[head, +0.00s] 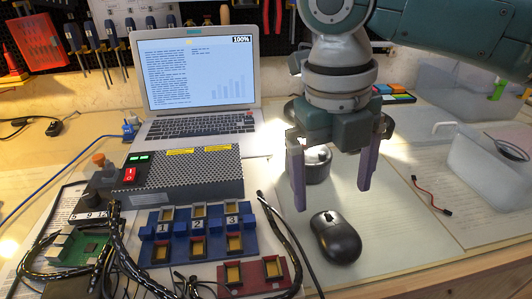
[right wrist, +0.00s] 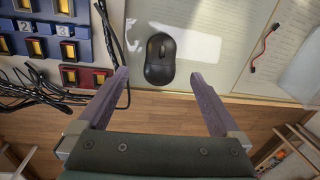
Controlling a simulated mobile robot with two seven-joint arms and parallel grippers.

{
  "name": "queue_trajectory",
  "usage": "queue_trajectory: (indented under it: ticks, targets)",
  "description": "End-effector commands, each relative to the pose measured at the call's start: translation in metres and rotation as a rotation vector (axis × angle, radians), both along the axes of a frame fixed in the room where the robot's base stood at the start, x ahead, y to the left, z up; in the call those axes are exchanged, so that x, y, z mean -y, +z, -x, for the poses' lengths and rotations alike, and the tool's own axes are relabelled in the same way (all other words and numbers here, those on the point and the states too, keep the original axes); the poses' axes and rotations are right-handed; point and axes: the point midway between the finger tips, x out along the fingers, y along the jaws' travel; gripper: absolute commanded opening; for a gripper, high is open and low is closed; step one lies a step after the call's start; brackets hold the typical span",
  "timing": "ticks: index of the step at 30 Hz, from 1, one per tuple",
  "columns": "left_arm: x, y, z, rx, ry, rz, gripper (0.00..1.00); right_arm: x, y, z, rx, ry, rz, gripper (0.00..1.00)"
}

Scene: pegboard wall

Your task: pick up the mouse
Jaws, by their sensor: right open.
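A black computer mouse (head: 336,238) lies on the pale mat near the table's front edge. It also shows in the right wrist view (right wrist: 160,58), ahead of the fingertips and roughly centred between them. My right gripper (head: 333,197) is open and empty, with its two purple-grey fingers pointing down above and behind the mouse in the head view. In the right wrist view its fingers (right wrist: 158,75) are spread wider than the mouse, and nothing is between them. My left gripper is not in view.
A round dark object (head: 317,165) stands behind the right fingers. Numbered blue blocks (head: 197,232), a red block (head: 254,276) and black cables lie left of the mouse. A power supply (head: 185,173) and laptop (head: 198,75) stand behind. A clear bin (head: 490,165) is at right.

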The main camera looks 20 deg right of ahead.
Motion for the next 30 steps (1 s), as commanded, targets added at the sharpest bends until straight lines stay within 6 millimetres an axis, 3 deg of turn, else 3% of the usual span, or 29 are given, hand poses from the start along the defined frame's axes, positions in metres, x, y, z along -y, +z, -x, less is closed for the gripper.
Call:
queue_trajectory:
  ticks: [16,25,30]
  targets:
    - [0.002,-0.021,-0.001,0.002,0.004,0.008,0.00,0.008,-0.073,0.003,0.000,-0.002,0.000,1.00]
    - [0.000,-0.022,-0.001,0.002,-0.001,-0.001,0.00,0.009,-0.077,0.003,0.002,-0.002,0.000,1.00]
    - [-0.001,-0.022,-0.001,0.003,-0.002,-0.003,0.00,0.009,-0.077,0.003,0.002,-0.002,0.000,0.82]
